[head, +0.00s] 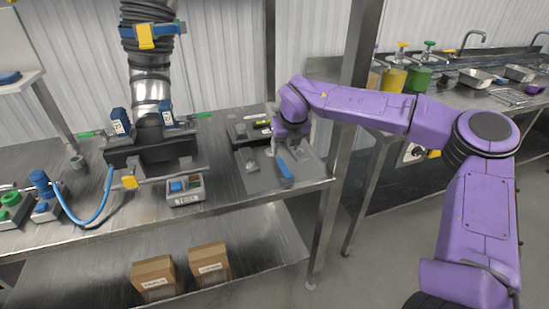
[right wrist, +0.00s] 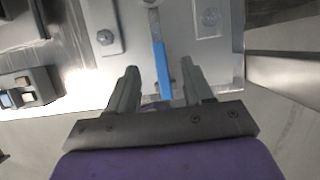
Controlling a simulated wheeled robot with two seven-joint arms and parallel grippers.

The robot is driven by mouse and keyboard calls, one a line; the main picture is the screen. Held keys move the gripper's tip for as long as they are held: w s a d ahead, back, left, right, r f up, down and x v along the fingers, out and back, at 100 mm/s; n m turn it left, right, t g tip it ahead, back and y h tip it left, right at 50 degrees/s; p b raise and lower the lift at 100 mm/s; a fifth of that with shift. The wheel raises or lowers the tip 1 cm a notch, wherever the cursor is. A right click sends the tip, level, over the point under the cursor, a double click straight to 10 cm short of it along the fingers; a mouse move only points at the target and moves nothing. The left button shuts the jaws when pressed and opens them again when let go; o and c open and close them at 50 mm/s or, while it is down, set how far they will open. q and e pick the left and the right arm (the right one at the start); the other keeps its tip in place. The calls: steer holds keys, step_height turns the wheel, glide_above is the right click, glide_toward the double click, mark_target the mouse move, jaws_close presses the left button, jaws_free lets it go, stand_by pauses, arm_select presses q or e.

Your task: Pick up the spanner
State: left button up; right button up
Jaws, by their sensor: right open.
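The spanner (head: 286,171) has a blue handle and a grey metal part, and lies on a grey panel on the metal bench in the head view. In the right wrist view the blue handle of the spanner (right wrist: 161,72) runs up between the fingers, its grey shaft continuing to the top edge. My right gripper (head: 287,146) is over the panel, beside the spanner's far part, and partly hides it. In the right wrist view the right gripper (right wrist: 160,68) is open, with one finger on each side of the handle and nothing visibly held. My left gripper is out of view.
A grey plate (head: 249,166) lies left of the spanner. A dark tray (head: 240,130) sits behind. A small control box (head: 186,190) stands further left, near a large hose machine (head: 150,140). A bench post (head: 345,110) rises close to my right arm.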

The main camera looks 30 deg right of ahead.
mark_target(281, 162)
steer(key=x, duration=0.2)
steer(key=p+x, duration=0.1)
steer(key=x, duration=0.4)
steer(key=shift+s+a+f, duration=0.2)
steer(key=shift+s+f, duration=0.1)
steer(key=shift+f, duration=0.05)
jaws_close()
